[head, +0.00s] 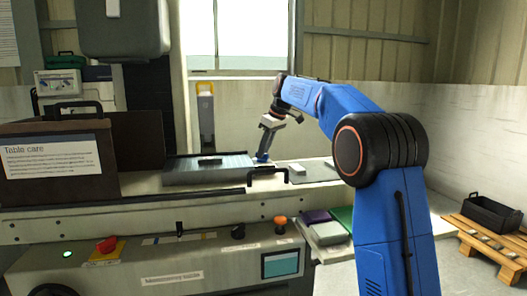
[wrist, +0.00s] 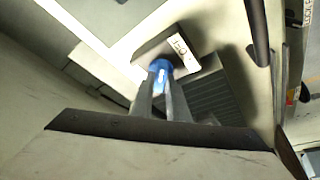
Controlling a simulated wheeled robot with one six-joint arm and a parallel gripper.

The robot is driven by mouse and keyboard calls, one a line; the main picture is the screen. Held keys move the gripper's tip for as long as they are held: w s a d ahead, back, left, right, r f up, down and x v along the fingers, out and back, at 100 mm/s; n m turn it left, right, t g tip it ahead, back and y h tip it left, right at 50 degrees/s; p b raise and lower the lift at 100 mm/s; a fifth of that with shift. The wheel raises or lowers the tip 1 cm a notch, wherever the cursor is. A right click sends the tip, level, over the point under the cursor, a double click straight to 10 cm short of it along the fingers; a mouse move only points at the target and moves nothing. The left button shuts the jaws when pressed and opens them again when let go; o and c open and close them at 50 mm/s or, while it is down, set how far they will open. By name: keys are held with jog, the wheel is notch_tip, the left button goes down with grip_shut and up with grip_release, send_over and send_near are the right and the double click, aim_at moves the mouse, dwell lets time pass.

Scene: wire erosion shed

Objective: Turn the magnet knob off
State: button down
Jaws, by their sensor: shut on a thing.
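The magnet knob (head: 262,155) is small and blue, at the right end of the flat grey magnetic chuck (head: 208,178) on the machine table. It also shows in the wrist view as the blue knob (wrist: 160,67), beside a pale label with a mark like "I-O" (wrist: 180,46). My gripper (head: 264,151) reaches down from above at a tilt and is shut on the blue knob. In the wrist view, the two grey fingers of my gripper (wrist: 161,82) sit on either side of it. The fingers partly hide the knob, and I cannot tell its exact turn angle.
A black handle (head: 268,175) stands at the table's front edge, close to the knob. A small pale block (head: 297,170) lies to the right. The "Table care" sign (head: 52,157) stands at left. Below, the front panel has a red knob (head: 107,244) and an orange button (head: 280,220).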

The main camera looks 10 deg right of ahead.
dwell(0.4)
jog(key=c, duration=1.7)
grip_release()
jog(key=v, duration=1.7)
jog(key=shift+d+r, duration=0.15)
jog(key=shift+s, duration=0.1)
